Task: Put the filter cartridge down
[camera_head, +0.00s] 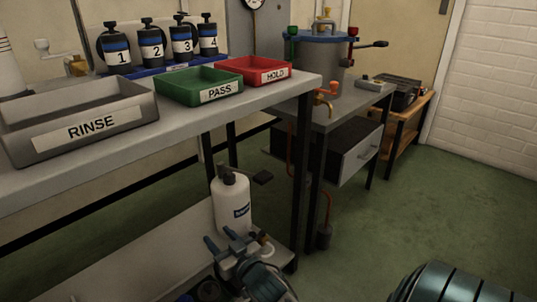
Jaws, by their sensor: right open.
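My right gripper (222,243) is low in the head view, in front of the base of a white bottle (235,207) with a black top. Its jaws are open and I see nothing held between them. I cannot tell whether it touches the bottle. Several black canisters with blue bands, numbered 1 to 4, stand at the back of the bench; canister 1 (117,48) is at the left end. I cannot tell whether any of these is the filter cartridge. My left gripper is not in view.
On the bench (185,118) stand a grey RINSE tray (85,128), a green PASS tray (200,87) and a red HOLD tray (254,70). A metal pot (318,65) stands on the table to the right. The bottle is on a low shelf (130,262). Green floor at right is open.

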